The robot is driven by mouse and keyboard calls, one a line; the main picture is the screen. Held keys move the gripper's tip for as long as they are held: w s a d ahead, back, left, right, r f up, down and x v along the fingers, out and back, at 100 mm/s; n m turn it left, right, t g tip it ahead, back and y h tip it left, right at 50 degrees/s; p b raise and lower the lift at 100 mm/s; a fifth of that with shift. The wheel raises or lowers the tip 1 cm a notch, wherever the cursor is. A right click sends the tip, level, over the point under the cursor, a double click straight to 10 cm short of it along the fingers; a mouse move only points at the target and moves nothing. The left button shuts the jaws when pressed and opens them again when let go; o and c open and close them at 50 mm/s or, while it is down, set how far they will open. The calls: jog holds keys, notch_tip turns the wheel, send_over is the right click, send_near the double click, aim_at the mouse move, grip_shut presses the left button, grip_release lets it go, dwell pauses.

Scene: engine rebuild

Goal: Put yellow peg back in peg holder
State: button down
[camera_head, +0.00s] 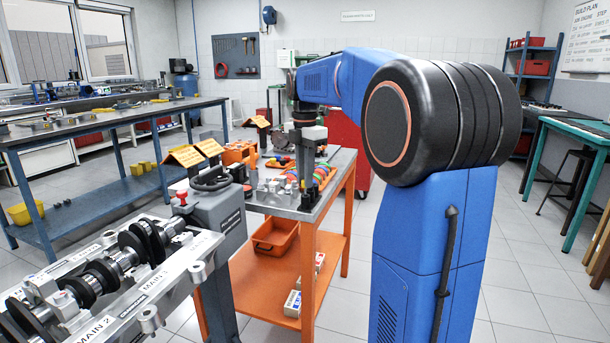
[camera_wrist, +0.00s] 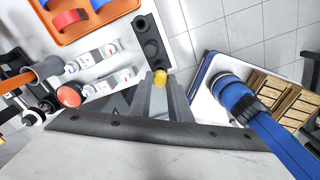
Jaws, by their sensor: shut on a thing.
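The yellow peg (camera_wrist: 160,77) shows as a small round yellow end between the fingertips of my gripper (camera_wrist: 160,86) in the wrist view. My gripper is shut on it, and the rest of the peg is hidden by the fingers. A dark block with a row of round holes, which looks like the peg holder (camera_wrist: 151,40), lies just beyond the fingertips. Whether the peg touches this block cannot be told. In the head view my gripper (camera_head: 307,172) is over the orange-legged workbench, and the peg cannot be made out there.
The workbench (camera_head: 338,163) carries silver metal parts (camera_wrist: 112,84) and an orange tray (camera_wrist: 72,37) with coloured rings left of the dark block. A red-ended tool (camera_wrist: 70,95) is farther left. A large crankshaft assembly (camera_head: 105,275) stands at the front left.

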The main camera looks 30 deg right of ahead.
jog(key=shift+f, duration=1.35)
dwell(0.9)
jog(key=c, duration=1.9)
grip_release()
jog(key=shift+o, duration=0.2)
jog(key=shift+r, duration=1.5)
jog(key=o, duration=0.5)
notch_tip(320, 180, up, 17)
jog(key=shift+r, duration=0.2)
